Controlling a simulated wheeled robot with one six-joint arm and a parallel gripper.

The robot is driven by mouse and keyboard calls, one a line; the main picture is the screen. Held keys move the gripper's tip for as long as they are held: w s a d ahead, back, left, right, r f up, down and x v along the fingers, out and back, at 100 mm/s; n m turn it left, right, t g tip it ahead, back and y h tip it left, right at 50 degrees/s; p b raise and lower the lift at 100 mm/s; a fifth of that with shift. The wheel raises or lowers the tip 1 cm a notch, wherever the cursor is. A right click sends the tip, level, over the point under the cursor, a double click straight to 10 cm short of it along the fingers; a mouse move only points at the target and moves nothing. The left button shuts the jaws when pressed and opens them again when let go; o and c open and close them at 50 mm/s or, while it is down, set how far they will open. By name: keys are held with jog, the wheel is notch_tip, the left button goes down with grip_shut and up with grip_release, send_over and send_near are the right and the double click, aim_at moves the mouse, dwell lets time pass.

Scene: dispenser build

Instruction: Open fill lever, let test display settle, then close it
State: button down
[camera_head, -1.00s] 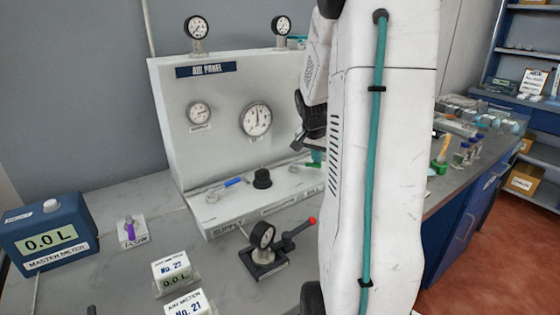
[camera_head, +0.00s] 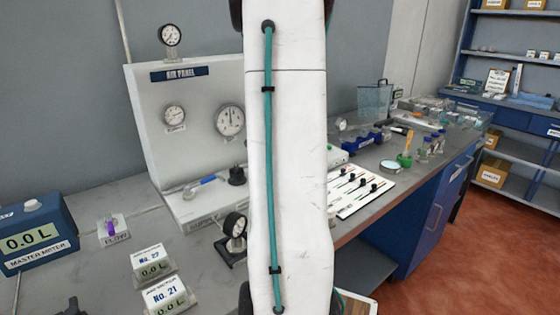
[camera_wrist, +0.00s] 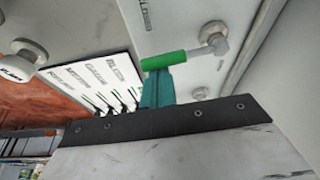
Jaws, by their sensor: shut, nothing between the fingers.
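In the wrist view, a lever with a green handle (camera_wrist: 163,60) sits on a silver valve (camera_wrist: 214,40) fixed to a pale panel. The handle points left from the valve. My gripper (camera_wrist: 156,80) is shut and empty, its teal fingertips close to the handle's underside; I cannot tell whether they touch. In the head view my arm hides the gripper and the right part of the air panel (camera_head: 160,100). The master meter (camera_head: 38,238) reads 0.0 L. Small meters No. 22 (camera_head: 150,262) and No. 21 (camera_head: 165,296) stand beside it. Which display is the test display is unclear.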

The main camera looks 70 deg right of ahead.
dwell(0.4)
jog(key=v, duration=1)
jog(key=shift+w, duration=0.2)
jog(key=s+a+n+t+y, duration=0.1)
jog(key=a+n, duration=1)
jog(key=a, duration=1.1)
jog(key=s+a+n+t+y, duration=0.1)
jog(key=a+n, duration=1)
jog(key=a, duration=1.2)
jog(key=shift+s+a+n+t+y, duration=0.35)
jog(key=shift+s+y, duration=0.25)
jog(key=shift+s, duration=0.45)
